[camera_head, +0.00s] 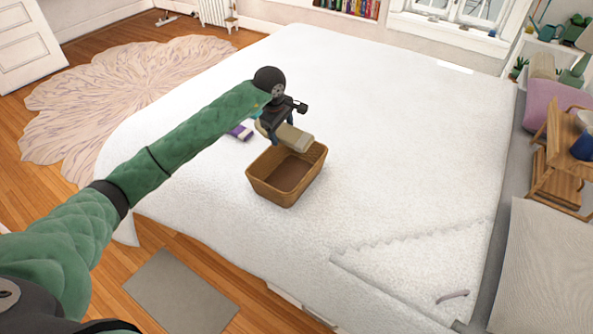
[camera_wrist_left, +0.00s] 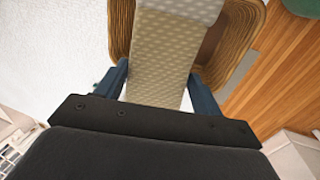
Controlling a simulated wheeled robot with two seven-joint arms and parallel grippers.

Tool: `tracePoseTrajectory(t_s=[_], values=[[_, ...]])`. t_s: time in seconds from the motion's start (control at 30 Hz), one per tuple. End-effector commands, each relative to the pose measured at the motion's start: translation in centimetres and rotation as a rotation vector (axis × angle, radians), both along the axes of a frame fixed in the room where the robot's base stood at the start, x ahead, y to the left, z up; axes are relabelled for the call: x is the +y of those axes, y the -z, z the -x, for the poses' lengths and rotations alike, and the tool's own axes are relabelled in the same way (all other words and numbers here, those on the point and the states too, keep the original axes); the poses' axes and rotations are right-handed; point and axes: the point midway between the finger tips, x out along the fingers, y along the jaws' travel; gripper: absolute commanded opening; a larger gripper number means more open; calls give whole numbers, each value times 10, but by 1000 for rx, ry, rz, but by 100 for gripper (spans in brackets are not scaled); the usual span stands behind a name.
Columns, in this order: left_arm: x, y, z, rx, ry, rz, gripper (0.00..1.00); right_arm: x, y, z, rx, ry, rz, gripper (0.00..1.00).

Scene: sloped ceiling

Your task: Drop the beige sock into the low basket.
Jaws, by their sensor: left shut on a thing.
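The beige sock (camera_head: 295,138) is held in my left gripper (camera_head: 275,127), above the back part of the low basket. In the left wrist view the sock (camera_wrist_left: 160,60) is dotted with a paler end, and lies between the two blue fingers of my left gripper (camera_wrist_left: 160,85). The low basket (camera_head: 272,192) is brown, woven and open-topped, and stands on the white bed. Its rim (camera_wrist_left: 240,45) shows on both sides of the sock in the left wrist view. The visible inside of the basket looks empty; the sock hides part of it. My right gripper is not in view.
A small purple and white item (camera_head: 240,131) lies on the bed left of the basket. The white bed (camera_head: 400,130) is mostly clear around it. A small grey curved thing (camera_head: 452,296) lies near the bed's front right.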

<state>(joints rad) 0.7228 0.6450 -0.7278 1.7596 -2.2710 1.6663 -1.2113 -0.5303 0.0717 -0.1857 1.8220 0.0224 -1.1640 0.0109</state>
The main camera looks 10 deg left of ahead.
Motion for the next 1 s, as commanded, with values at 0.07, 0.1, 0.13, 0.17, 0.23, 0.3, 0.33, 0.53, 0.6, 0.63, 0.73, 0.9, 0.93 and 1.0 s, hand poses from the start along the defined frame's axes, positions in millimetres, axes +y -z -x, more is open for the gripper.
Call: tracePoseTrajectory(t_s=[0.07,0.1,0.13,0.17,0.23,0.3,0.33,0.53,0.6,0.63,0.73,0.9,0.93,1.0], values=[[0,-1,-1,0,16,-1,45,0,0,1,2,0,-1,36],[0,0,-1,0,22,-1,45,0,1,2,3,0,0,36],[0,0,-1,0,25,-1,45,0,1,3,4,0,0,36],[0,1,-1,0,28,0,45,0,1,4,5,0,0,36],[-1,4,0,1,30,0,45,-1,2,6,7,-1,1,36],[-1,8,0,1,29,0,45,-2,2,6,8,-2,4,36],[-1,10,0,1,29,0,45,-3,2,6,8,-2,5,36],[-1,29,0,3,29,0,45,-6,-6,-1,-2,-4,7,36],[-1,36,0,2,28,0,45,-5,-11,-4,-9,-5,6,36],[-1,39,0,2,28,0,45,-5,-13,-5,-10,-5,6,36],[-1,49,1,2,29,0,45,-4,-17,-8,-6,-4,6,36],[0,58,0,0,29,0,45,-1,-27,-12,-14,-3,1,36],[0,59,0,0,29,0,45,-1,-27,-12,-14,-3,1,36],[0,60,0,0,29,0,45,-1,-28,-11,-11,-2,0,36]])
